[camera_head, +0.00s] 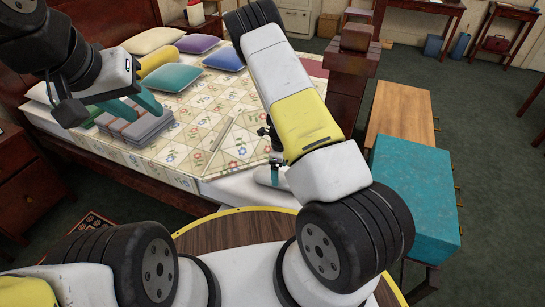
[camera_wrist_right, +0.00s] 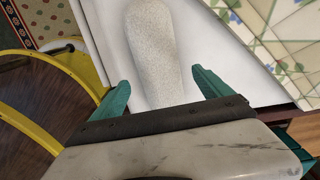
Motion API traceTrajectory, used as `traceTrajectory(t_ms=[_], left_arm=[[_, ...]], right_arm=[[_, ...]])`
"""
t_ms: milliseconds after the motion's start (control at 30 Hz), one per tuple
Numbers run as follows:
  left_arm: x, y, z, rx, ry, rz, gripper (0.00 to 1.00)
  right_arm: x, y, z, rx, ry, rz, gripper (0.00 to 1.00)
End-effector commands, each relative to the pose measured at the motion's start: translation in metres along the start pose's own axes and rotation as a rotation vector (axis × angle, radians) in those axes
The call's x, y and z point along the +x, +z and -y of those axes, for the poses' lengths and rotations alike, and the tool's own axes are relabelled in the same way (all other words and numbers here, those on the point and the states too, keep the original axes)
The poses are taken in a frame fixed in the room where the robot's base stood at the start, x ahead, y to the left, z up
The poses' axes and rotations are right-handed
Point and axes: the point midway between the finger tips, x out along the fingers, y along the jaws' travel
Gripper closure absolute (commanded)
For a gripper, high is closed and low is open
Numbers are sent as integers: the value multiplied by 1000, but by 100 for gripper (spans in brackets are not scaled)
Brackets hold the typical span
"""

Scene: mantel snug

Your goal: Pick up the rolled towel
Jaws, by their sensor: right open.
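The rolled towel (camera_wrist_right: 152,50) is pale and speckled, lying on a white surface in the right wrist view. Its near end lies between the fingers of my right gripper (camera_wrist_right: 160,92), which is open, with a gap on both sides. In the head view a small part of the towel (camera_head: 263,176) shows at the bed's near edge, mostly hidden by my right arm. My left gripper (camera_head: 134,106) is at the upper left, above or beside a folded grey stack (camera_head: 135,128); its teal fingers appear apart and hold nothing I can see.
The bed has a floral quilt (camera_head: 205,125) and several pillows, one of them blue (camera_head: 225,58). The carpet beyond is open.

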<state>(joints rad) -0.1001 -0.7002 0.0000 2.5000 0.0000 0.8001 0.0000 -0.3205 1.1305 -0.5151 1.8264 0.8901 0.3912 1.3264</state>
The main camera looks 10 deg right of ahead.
Motion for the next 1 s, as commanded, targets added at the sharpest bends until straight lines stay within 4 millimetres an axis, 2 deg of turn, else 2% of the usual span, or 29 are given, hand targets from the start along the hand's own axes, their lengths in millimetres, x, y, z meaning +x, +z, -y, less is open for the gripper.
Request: traceTrajectory(t_ms=[333, 467, 667, 1000], left_arm=[[0, 0, 0, 0, 0, 0, 64], [0, 0, 0, 0, 0, 0, 64], [0, 0, 0, 0, 0, 0, 64], [0, 0, 0, 0, 0, 0, 64]], right_arm=[[48, 0, 0, -2, 2, -1, 11], [56, 0, 0, -3, 1, 1, 11], [56, 0, 0, -3, 1, 1, 11], [56, 0, 0, -3, 1, 1, 76]])
